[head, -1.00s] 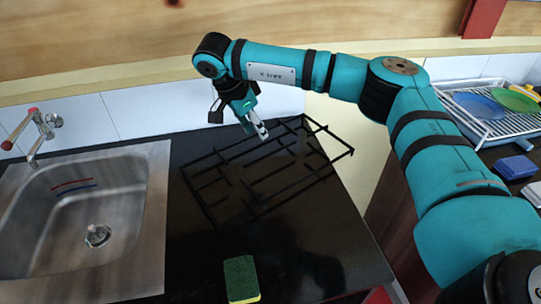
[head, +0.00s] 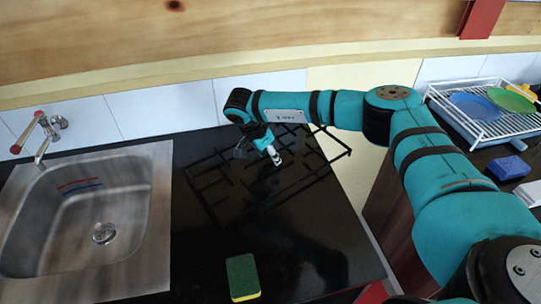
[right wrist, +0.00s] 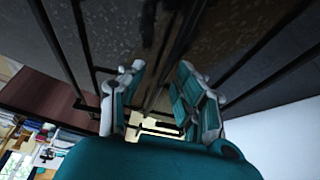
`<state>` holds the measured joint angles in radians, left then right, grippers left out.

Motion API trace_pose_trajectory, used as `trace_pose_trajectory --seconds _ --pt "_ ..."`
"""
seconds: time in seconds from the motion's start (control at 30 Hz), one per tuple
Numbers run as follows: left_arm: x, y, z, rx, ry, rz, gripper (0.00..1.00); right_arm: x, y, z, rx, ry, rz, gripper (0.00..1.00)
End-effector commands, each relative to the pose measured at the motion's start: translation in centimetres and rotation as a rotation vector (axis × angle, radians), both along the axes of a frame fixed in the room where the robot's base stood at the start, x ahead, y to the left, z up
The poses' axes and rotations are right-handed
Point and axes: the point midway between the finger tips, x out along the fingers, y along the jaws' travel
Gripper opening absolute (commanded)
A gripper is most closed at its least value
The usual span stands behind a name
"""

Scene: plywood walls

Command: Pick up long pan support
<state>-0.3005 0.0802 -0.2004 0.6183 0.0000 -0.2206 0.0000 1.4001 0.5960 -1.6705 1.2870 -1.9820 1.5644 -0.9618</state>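The long pan support (head: 322,166) is a black grid of thin bars lying flat on the dark glossy counter. Its bars also show in the right wrist view (right wrist: 82,50). My right gripper (head: 276,160) points down over the middle of the support. In the right wrist view its two fingers (right wrist: 160,82) stand apart, with a dark bar running in the gap between them. I cannot tell whether the fingers touch that bar. My left gripper is not in view.
A steel sink (head: 103,260) with a tap (head: 48,135) lies to the left. A yellow-green sponge (head: 242,277) lies on the counter (head: 310,235) in front of the support. A white dish rack (head: 490,125) with plates stands at right. Tiled wall (head: 150,108) rises behind.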

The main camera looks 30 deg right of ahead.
Motion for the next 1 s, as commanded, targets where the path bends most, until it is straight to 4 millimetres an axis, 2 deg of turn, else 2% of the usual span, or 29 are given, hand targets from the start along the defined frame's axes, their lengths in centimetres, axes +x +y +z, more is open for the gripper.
trace_pose_trajectory --seconds 0.13,0.3,0.4,1.0 --pt "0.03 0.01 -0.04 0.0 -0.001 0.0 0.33 0.01 0.03 0.0 0.0 0.0 0.001 0.31" --pt "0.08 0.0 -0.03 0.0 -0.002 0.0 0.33 0.0 0.04 0.03 0.0 0.0 0.001 0.09" --pt "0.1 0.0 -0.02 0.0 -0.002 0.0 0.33 0.0 0.05 0.03 0.0 0.0 0.001 0.0" --pt "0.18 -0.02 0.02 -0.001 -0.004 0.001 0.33 0.12 0.04 0.28 0.0 -0.004 -0.001 0.0"
